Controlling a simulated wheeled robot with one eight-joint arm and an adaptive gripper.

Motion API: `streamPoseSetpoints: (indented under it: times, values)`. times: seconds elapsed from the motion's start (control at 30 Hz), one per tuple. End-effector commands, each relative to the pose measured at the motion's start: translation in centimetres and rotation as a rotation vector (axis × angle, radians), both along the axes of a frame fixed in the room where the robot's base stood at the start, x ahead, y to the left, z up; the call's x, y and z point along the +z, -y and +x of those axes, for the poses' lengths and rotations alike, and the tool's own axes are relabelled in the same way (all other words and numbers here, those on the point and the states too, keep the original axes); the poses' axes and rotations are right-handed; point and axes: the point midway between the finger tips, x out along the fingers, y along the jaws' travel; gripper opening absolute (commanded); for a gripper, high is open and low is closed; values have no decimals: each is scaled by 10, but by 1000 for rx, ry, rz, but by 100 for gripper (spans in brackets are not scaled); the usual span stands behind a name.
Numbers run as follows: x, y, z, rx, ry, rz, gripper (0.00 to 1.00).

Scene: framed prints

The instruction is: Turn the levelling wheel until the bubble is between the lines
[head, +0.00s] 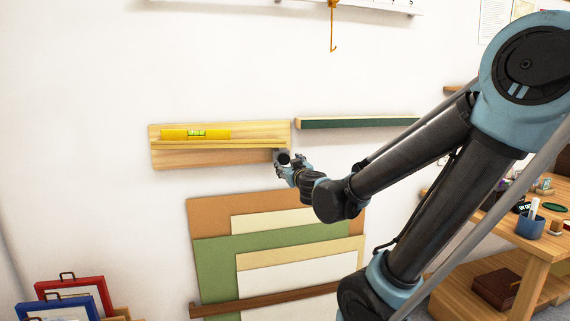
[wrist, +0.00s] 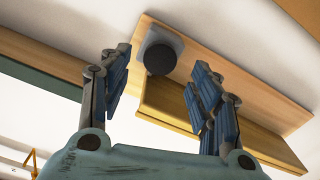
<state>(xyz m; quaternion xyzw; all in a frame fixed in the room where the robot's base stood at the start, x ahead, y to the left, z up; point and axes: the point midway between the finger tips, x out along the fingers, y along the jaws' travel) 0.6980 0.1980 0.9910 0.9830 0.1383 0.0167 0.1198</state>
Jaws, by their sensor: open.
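A yellow spirit level (head: 215,134) with a green vial (head: 196,133) rests on a ledge (head: 210,145) of a wooden board (head: 165,159) on the wall. The bubble is too small to place against the lines. The dark round levelling wheel (head: 283,157) is at the board's lower right end. It also shows in the wrist view (wrist: 160,59) on a grey mount. My gripper (head: 290,166) is close to the wheel. In the wrist view its fingers (wrist: 157,72) are spread, one on each side of the wheel, with visible gaps and nothing held.
A green-faced rail (head: 358,123) is on the wall right of the board. Coloured mount sheets (head: 212,265) stand below. Red (head: 75,292) and blue (head: 60,308) frames are at lower left. A wooden workbench (head: 530,235) is at right. An orange hook (head: 333,35) hangs above.

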Motion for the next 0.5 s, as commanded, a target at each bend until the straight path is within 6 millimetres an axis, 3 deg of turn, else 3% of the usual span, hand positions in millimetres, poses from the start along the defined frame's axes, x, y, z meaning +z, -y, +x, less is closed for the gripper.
streamPoseSetpoints:
  times: [0.5]
  values:
    - [0,-13,43,0,0,0,57]
